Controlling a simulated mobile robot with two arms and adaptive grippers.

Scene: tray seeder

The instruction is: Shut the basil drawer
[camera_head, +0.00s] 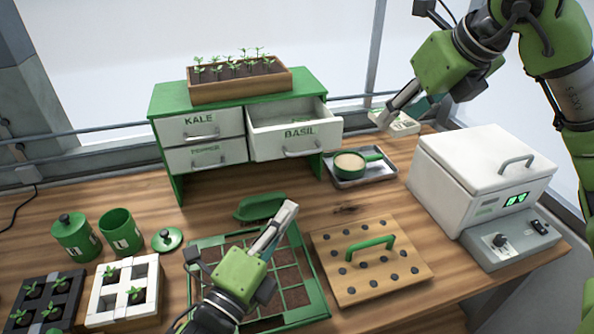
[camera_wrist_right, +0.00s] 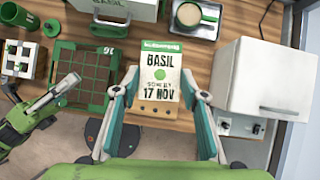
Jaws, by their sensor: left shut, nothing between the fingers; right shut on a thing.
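The basil drawer (camera_head: 297,141) is at the top right of the green cabinet (camera_head: 160,98) and stands pulled out, its pale inside showing. Its handle (camera_head: 300,152) is on the front; the drawer front also shows at the top of the right wrist view (camera_wrist_right: 112,10). My left gripper (camera_head: 287,212) is shut and empty above the green-framed tray, in front of the cabinet and apart from the drawer. My right gripper (camera_head: 386,117) is right of the drawer, not touching it. In the right wrist view it is shut on a basil seed packet (camera_wrist_right: 159,75).
A seedling box (camera_head: 242,91) stands on the cabinet. A green pan (camera_head: 368,154) sits on a small tray right of the drawer. A dibber board (camera_head: 340,285), green-framed tray (camera_head: 318,300) and white lidded box (camera_head: 440,190) fill the front and right. Green pots stand left.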

